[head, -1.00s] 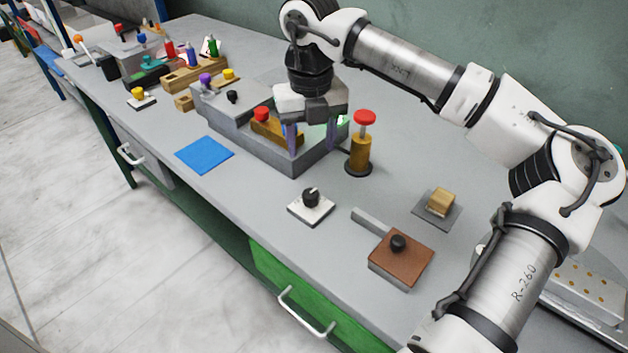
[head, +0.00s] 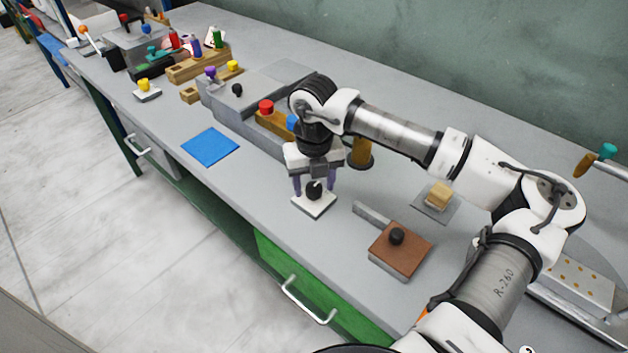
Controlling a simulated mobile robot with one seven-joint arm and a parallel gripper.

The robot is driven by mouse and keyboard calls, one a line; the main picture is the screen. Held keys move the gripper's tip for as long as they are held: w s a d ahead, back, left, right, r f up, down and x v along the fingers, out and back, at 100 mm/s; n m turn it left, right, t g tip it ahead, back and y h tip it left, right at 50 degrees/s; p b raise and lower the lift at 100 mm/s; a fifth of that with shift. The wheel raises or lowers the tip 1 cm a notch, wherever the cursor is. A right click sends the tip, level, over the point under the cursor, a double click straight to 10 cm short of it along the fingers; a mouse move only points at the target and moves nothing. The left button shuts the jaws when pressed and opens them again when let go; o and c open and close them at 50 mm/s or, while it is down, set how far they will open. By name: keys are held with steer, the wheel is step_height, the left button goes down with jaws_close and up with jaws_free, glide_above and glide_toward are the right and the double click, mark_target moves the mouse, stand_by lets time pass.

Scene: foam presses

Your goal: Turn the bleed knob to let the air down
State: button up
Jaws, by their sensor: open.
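A black knob (head: 314,190) with a pale pointer mark stands on a white square plate (head: 317,208) near the table's front edge. It looks like the bleed knob, though I read no label on it. My gripper (head: 314,185) points straight down over it, open, with one purple finger to the left of the knob and the other to the right. I cannot tell whether either finger touches the knob.
A brown block with a black knob (head: 396,236) lies to the right, beside a yellow block (head: 438,195) on a grey plate. Behind my gripper is a grey press (head: 232,107) with a red button (head: 266,107). A blue mat (head: 210,147) lies left on bare table.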

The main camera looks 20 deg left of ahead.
steer(key=shift+c, duration=0.3)
steer(key=c, duration=0.9)
